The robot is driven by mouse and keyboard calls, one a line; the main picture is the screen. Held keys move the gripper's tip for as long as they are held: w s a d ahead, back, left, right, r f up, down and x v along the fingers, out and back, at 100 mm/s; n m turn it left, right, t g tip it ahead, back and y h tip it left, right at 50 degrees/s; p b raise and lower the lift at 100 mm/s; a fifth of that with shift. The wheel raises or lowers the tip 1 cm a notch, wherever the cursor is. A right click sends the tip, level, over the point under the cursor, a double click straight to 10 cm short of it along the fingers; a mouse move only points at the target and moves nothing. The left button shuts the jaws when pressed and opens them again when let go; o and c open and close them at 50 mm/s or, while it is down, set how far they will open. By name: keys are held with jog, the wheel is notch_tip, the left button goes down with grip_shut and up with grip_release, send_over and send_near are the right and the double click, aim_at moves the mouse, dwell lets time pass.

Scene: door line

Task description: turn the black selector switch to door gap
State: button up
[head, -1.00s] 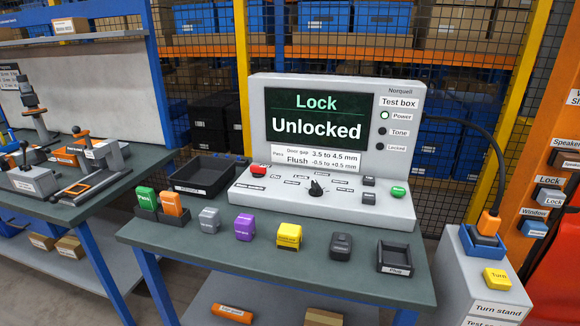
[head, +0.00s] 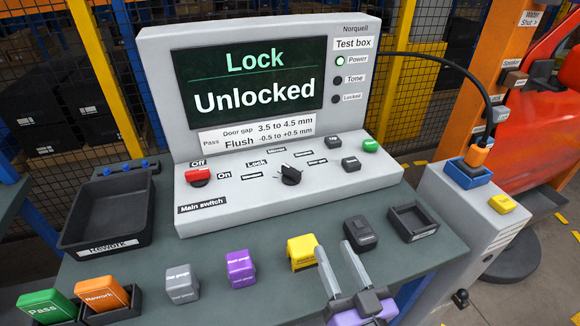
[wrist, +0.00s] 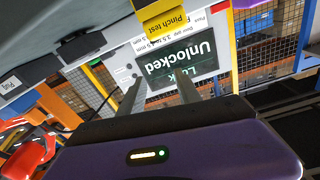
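The black selector switch (head: 291,175) is a round knob on the sloped panel of the grey test box (head: 200,215), with small labels around it. Its pointer aims up and to the left, roughly toward the Lock label (head: 257,163). The screen (head: 250,78) reads "Lock Unlocked". My gripper (head: 335,262) is at the lower right of the head view, in front of the box and apart from the switch. Its two fingers are spread with nothing between them. The wrist view shows the fingers (wrist: 160,92) apart, with the screen (wrist: 183,62) upside down beyond.
A yellow block (head: 302,252), a purple block (head: 240,268) and a grey block (head: 182,283) stand along the bench front. The red main switch (head: 198,177) is on the panel.

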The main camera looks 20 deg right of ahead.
jog(key=w+a+r+n+g+y, duration=0.1)
jog(key=w+r, duration=0.2)
jog(key=w, duration=0.7)
jog(key=w+r+n+g+y, duration=0.1)
jog(key=w+r+n+y, duration=0.15)
jog(key=w, duration=0.65)
jog(key=w+a+r+n+g+y, duration=0.15)
jog(key=w+r, duration=0.25)
jog(key=w, duration=0.6)
jog(key=n+g+h, duration=0.2)
jog(key=n+g, duration=0.1)
jog(key=g, duration=0.8)
send_near(291, 169)
jog(key=shift+w+a+f, duration=0.15)
jog(key=shift+w+f, duration=0.5)
jog(key=shift+f+g, duration=0.25)
jog(key=shift+f, duration=0.1)
jog(key=shift+x, duration=3.55)
grip_shut()
